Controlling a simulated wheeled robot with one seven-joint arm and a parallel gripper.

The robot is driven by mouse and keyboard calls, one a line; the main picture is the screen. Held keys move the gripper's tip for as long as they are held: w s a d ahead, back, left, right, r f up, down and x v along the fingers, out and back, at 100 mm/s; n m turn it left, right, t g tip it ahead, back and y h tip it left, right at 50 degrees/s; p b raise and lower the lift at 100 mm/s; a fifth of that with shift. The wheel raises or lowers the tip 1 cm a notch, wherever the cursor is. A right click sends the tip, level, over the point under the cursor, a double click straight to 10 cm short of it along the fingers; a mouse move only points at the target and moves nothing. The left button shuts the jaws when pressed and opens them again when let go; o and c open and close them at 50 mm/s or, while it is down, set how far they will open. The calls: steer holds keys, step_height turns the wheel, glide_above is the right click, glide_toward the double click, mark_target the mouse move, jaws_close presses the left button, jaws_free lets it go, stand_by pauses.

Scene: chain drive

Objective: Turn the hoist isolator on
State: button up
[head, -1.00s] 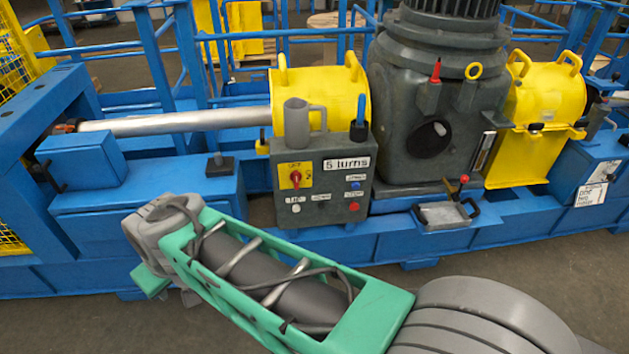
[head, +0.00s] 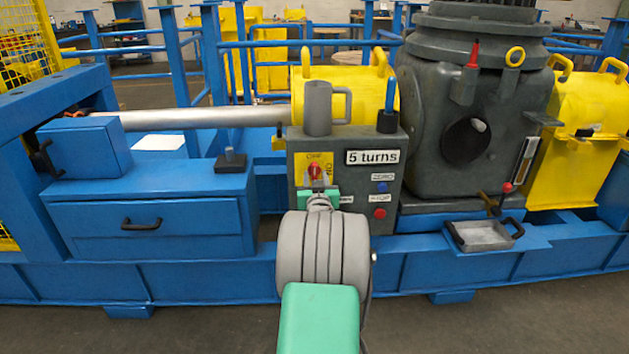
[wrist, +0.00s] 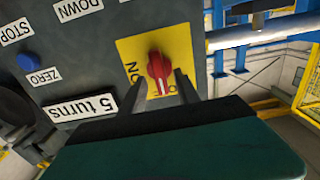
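The hoist isolator is a red rotary knob (head: 316,170) on a yellow plate, at the upper left of the grey control box front. In the wrist view, which shows the box upside down, the red knob (wrist: 158,66) has a white line pointing toward the partly hidden OFF label. The ON label (wrist: 132,72) is at the side of the plate. My gripper (wrist: 161,92) is open, its two dark fingers apart on either side of the knob's pointer end. I cannot tell whether they touch it. In the head view my gripper (head: 317,187) hides the lower plate.
The box also carries a "5 turns" label (head: 372,157), a blue ZERO button (head: 382,187) and a red STOP button (head: 380,213). A grey mug (head: 318,108) stands on top. A grey tray (head: 484,235) is to the right, a blue drawer (head: 142,228) to the left.

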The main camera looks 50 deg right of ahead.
steer(key=shift+x, duration=0.85)
steer(key=shift+c, duration=0.2)
jaws_close()
